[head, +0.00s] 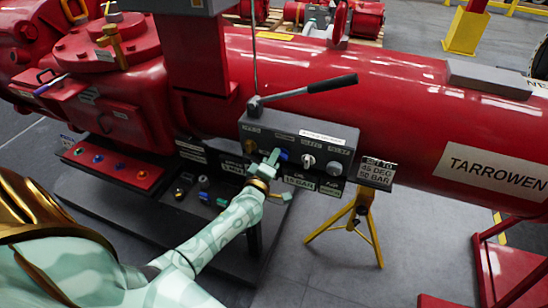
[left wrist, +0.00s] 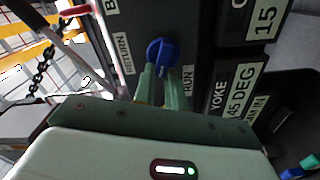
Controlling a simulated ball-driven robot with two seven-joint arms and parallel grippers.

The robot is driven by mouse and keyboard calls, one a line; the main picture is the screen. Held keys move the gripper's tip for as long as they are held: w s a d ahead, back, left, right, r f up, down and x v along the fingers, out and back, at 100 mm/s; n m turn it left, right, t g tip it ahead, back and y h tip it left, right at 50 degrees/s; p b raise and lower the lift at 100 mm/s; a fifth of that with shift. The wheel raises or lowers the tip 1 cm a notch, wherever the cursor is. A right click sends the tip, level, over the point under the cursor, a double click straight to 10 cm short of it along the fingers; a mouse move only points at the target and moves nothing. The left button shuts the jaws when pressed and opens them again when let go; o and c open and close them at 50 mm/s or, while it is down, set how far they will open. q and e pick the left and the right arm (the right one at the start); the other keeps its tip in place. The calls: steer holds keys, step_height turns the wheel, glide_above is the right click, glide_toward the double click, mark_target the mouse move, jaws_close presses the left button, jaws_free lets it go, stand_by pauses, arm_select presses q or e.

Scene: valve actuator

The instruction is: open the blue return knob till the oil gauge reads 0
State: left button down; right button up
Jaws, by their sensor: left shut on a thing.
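The blue return knob (head: 283,155) sits on the front of a dark grey control box (head: 340,137) on the red actuator. My left gripper (head: 273,157) reaches up to it from below and is shut on it. In the left wrist view the blue knob (left wrist: 162,50) shows between and above the two pale green fingertips (left wrist: 161,78), beside labels reading RETURN and RUN. Below the box, an oil plate (head: 300,183) reads 15 BAR. In the left wrist view a plate cut off at the edge shows 15 (left wrist: 266,20). My right gripper is not in view.
A black-handled lever (head: 310,90) stands on top of the box. Grey knobs (head: 308,161) and a brass one (head: 250,146) flank the blue knob. A sign on a yellow stand (head: 376,173) reads SET TO 45 DEG 50 BAR. A red tray (head: 118,168) lies to the left.

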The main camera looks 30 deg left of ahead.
arm_select(q)
steer(key=shift+a+f+n, duration=0.1)
steer(key=shift+f+n, duration=0.05)
steer(key=shift+n, duration=0.65)
steer(key=shift+f+n, duration=0.15)
steer(key=shift+n, duration=0.65)
steer(key=c, duration=1.4)
jaws_free()
steer(key=shift+c, duration=0.2)
steer(key=shift+s, duration=0.15)
steer(key=p+v, duration=0.1)
steer(key=v, duration=1.5)
